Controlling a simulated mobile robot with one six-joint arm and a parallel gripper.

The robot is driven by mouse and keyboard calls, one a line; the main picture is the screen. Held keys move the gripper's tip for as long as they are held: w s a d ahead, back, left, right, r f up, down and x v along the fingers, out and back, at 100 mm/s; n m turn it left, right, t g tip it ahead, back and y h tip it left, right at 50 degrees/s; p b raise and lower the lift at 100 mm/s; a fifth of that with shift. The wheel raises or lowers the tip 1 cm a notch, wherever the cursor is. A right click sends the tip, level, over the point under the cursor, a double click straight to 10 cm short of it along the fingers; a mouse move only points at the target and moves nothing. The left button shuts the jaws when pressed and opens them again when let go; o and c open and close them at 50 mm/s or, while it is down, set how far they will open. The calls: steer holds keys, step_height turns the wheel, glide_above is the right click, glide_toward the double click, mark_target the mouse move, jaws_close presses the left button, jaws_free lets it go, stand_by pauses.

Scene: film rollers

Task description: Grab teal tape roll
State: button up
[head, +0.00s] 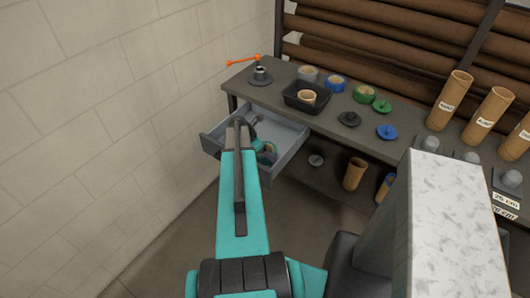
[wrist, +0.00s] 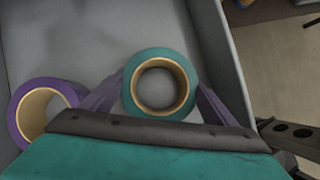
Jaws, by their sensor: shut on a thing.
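The teal tape roll (wrist: 129,88), a teal ring with a tan cardboard core, lies flat in the open grey drawer, seen from above in the wrist view. My gripper (wrist: 160,84) has its two purple fingers on the left and right sides of the roll and is shut on it. The roll seems to be at or close to the drawer floor; its exact height is unclear. A purple tape roll (wrist: 20,115) with a tan core lies to the left, apart from the teal one. In the head view my arm hides part of the drawer.
The drawer (head: 283,165) is pulled out under a dark workbench (head: 300,118). Its wall (wrist: 225,55) stands close to the right of my right finger.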

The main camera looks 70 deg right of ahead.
steer(key=shift+r, duration=0.2)
step_height(320, 180, up, 10)
steer(key=b, duration=0.2)
steer(key=shift+f, duration=0.15)
stand_by(0.3)
steer(key=shift+w, duration=0.15)
stand_by(0.5)
